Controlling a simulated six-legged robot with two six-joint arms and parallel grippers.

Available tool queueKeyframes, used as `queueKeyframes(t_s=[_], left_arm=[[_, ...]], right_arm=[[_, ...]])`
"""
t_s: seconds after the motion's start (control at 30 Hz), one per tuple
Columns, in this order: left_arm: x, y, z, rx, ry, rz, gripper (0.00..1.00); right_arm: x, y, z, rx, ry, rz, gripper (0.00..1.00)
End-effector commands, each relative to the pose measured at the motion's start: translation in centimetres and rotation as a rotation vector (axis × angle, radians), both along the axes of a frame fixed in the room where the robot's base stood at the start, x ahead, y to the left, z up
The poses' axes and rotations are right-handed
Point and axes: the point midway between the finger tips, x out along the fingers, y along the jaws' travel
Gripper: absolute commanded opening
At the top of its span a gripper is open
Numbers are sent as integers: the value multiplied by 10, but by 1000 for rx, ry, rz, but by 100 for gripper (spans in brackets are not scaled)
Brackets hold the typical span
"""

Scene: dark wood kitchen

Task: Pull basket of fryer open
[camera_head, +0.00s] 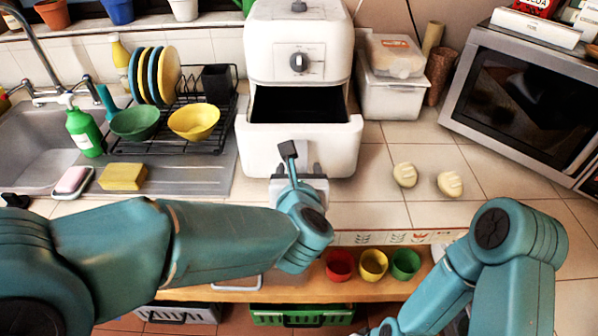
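The white air fryer (299,45) stands at the back of the counter, with a round dial on its front. Its basket (261,148) is out from the body, and a dark opening shows between the basket's front and the housing. My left gripper (291,163) is right at the basket's front, where a handle would be. The gripper hides that spot, so I cannot tell whether its fingers are closed around a handle. My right arm (518,236) bends down at the lower right; its gripper does not show clearly.
A dish rack with plates, a green bowl (135,121) and a yellow bowl (194,121) stands left of the fryer. A white container (389,97) and a microwave (520,95) stand right. Two bread rolls (405,174) lie on the tiles. Three cups (373,264) sit on a lower shelf.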

Motion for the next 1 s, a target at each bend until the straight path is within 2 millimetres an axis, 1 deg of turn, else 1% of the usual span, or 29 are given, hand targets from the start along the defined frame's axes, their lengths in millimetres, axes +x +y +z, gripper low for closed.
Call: queueKeyframes(t_s=[0.17, 0.23, 0.5, 0.63, 0.77, 1.0], left_arm=[[-1, 0, -1, 1, 2, 0, 60], [-6, -1, 2, -1, 1, -2, 60], [-50, -1, 20, -2, -1, -4, 60], [-65, -1, 27, -1, -1, -3, 60], [-70, 0, 28, 0, 1, 0, 60], [-70, 0, 28, 0, 1, 0, 60]], right_arm=[[0, 0, 0, 0, 0, 0, 43], [0, 0, -1, 0, 0, 0, 43], [0, 0, -5, 0, 0, 0, 43], [0, 0, -5, 0, 0, 0, 43], [0, 0, -5, 0, 0, 0, 43], [0, 0, -5, 0, 0, 0, 43]])
